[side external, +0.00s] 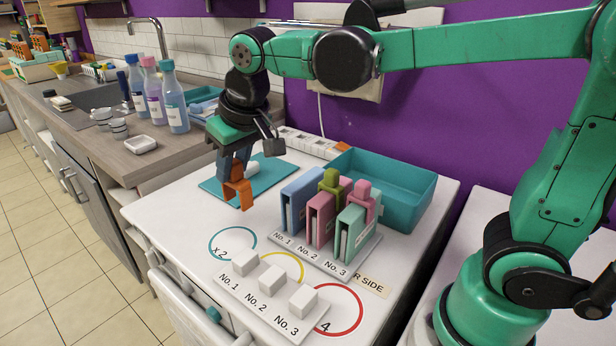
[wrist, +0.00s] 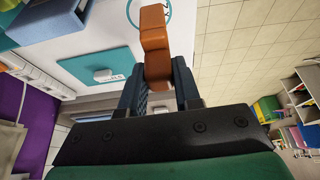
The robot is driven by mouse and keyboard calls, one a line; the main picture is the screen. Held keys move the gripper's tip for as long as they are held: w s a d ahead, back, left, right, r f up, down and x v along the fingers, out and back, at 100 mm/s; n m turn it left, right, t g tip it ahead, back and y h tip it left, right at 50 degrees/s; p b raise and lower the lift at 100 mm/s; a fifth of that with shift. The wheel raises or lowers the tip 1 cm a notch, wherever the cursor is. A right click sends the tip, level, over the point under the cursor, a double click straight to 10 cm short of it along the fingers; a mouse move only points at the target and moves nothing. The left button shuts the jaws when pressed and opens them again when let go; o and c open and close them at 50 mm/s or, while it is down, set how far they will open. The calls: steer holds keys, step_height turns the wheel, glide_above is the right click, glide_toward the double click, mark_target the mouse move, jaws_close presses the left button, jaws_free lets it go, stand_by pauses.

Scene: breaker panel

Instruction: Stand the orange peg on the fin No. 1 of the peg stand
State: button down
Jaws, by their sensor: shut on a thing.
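The orange peg (side external: 238,190) has an arch-like shape and hangs upright below my gripper (side external: 235,163), which is shut on it. It is over or near the teal mat's front edge; whether it touches anything below is unclear. In the wrist view the peg (wrist: 155,45) sits between both fingers. Two plates carry the labels No. 1 to No. 3. The rear plate (side external: 330,262) bears tall blue (side external: 297,205), pink (side external: 320,220) and pale teal (side external: 350,236) upright pieces. The front plate (side external: 265,308) bears white blocks; the one by No. 1 (side external: 245,262) is bare. My gripper is left of and behind both plates.
A teal open bin (side external: 405,195) stands behind the rear plate. The teal mat (side external: 215,186) holds a white cylinder. Olive (side external: 330,181) and pink (side external: 363,200) pieces rise among the tall ones. Bottles (side external: 172,100) stand on the counter at left.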

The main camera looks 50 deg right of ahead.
steer(key=shift+s+a+f, duration=0.35)
steer(key=shift+a+f, duration=0.25)
steer(key=shift+f, duration=3.5)
steer(key=shift+f, duration=2.2)
steer(key=c, duration=0.5)
jaws_free()
steer(key=shift+c, duration=0.2)
steer(key=shift+v, duration=2.8)
